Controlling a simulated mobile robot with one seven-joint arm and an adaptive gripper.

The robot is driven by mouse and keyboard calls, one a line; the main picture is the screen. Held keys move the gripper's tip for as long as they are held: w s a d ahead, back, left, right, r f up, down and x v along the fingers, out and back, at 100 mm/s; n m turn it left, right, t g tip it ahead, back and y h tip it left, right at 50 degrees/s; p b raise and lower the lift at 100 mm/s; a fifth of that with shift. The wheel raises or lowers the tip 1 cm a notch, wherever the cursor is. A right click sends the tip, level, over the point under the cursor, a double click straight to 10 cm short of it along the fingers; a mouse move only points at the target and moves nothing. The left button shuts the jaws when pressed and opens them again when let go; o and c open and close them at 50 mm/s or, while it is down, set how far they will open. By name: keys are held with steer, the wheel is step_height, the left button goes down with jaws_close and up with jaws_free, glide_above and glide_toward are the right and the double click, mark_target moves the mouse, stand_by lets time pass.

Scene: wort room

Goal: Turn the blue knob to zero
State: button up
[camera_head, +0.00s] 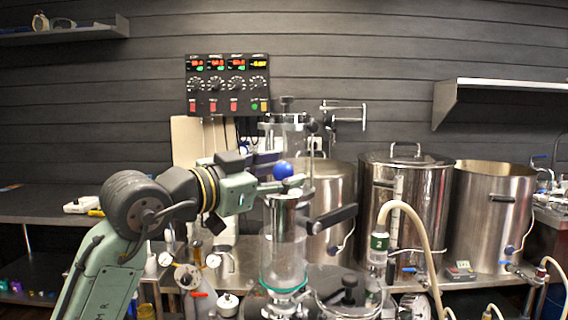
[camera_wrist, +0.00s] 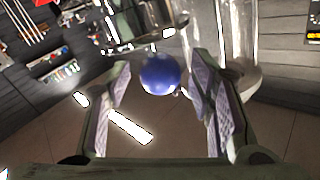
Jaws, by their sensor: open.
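The blue knob is a round, glossy blue ball (camera_head: 283,169) on top of the metal and glass filling apparatus (camera_head: 284,245) in the middle of the head view. It also shows in the wrist view (camera_wrist: 160,73), centred between my two fingers. My gripper (camera_head: 276,171) reaches in from the left at the height of the ball. In the wrist view my gripper (camera_wrist: 163,64) is open, with one ridged pad on each side of the ball and a visible gap on both sides. The knob's stem and any zero mark cannot be made out.
Steel kettles (camera_head: 409,205) stand to the right, with a beige hose (camera_head: 412,222) in front. A control panel (camera_head: 228,85) hangs on the wall.

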steer(key=shift+w+d, duration=0.5)
steer(key=shift+w, duration=0.05)
steer(key=shift+c, duration=0.4)
jaws_close()
